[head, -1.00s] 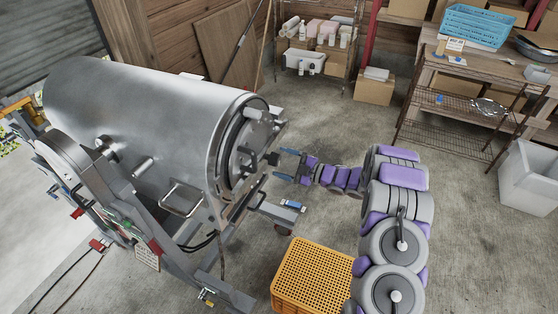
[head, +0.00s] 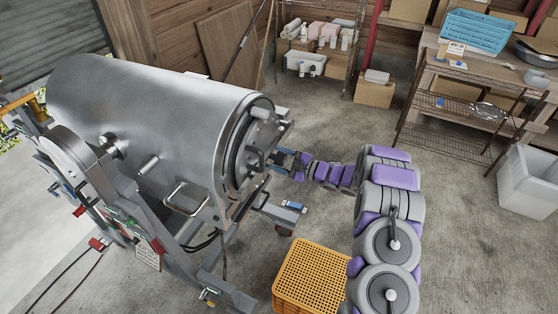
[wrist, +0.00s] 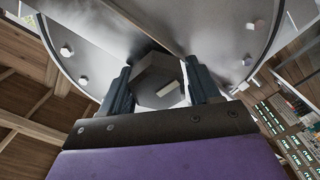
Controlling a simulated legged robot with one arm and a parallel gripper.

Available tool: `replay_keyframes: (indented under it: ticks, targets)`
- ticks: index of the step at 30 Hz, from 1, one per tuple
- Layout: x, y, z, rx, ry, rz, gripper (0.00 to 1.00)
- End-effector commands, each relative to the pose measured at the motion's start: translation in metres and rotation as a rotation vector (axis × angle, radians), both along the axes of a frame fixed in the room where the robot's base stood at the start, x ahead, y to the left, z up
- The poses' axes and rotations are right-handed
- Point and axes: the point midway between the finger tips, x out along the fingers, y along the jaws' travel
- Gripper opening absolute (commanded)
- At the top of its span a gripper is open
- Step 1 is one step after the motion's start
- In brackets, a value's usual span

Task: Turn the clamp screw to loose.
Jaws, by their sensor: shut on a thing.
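The clamp screw has a dark grey, faceted knob (wrist: 158,82) at the middle of the drum's round end in the wrist view. My gripper (wrist: 162,88) has one finger on each side of this knob and is shut on it. In the head view my gripper (head: 276,160) reaches the end of the large steel drum (head: 150,105) from the right. There the fingers mostly hide the knob. The drum's round end plate (wrist: 215,40) fills the background of the wrist view, with several bolt heads near its rim.
A grey metal frame (head: 100,195) carries the drum. A yellow-orange crate (head: 310,278) stands on the floor below my arm. A wire-shelf table (head: 470,105) with a blue basket (head: 477,30) is at the right, beside a white bin (head: 530,180). Concrete floor is open between them.

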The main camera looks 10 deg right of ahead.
Motion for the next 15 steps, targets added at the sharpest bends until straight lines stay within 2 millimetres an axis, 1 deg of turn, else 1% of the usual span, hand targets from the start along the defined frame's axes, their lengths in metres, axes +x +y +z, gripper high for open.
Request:
replay_keyframes:
  ticks: [1, 6, 15]
  targets:
    - [-0.0027, 0.0018, -0.0046, -0.001, 0.008, 0.009, 0.42]
    - [-0.004, -0.0005, -0.0057, 0.002, 0.01, 0.01, 0.27]
    - [-0.0047, 0.0041, -0.0056, -0.002, 0.014, 0.01, 0.28]
